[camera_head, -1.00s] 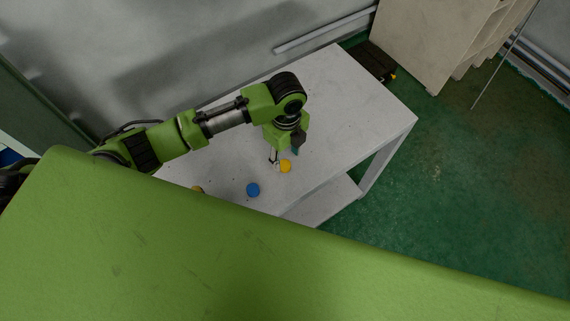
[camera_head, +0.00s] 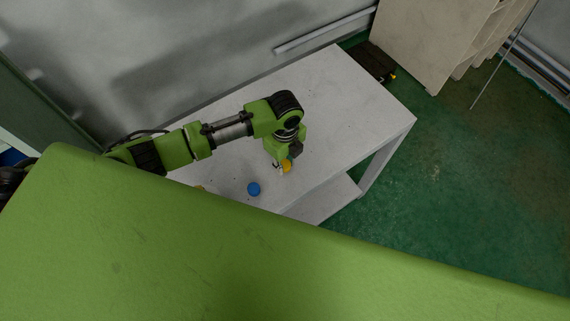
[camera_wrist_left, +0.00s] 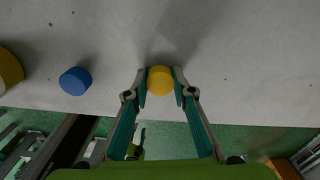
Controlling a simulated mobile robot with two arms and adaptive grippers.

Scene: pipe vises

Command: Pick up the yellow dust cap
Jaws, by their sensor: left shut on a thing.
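The yellow dust cap (camera_wrist_left: 160,80) is a small round yellow piece between the two fingertips of my left gripper (camera_wrist_left: 160,86) in the left wrist view. The fingers touch it on both sides, and the gripper is shut on it. In the head view the cap (camera_head: 287,167) shows just below my left gripper (camera_head: 281,163), near the front edge of the white table (camera_head: 345,115). I cannot tell whether the cap still touches the table top. My right gripper is in neither view.
A blue cap (camera_head: 253,188) stands on the table to the left, and it also shows in the left wrist view (camera_wrist_left: 75,81). A larger yellow piece (camera_wrist_left: 9,70) is at that view's left edge. The table's right part is clear. A beige shelf (camera_head: 430,40) stands behind.

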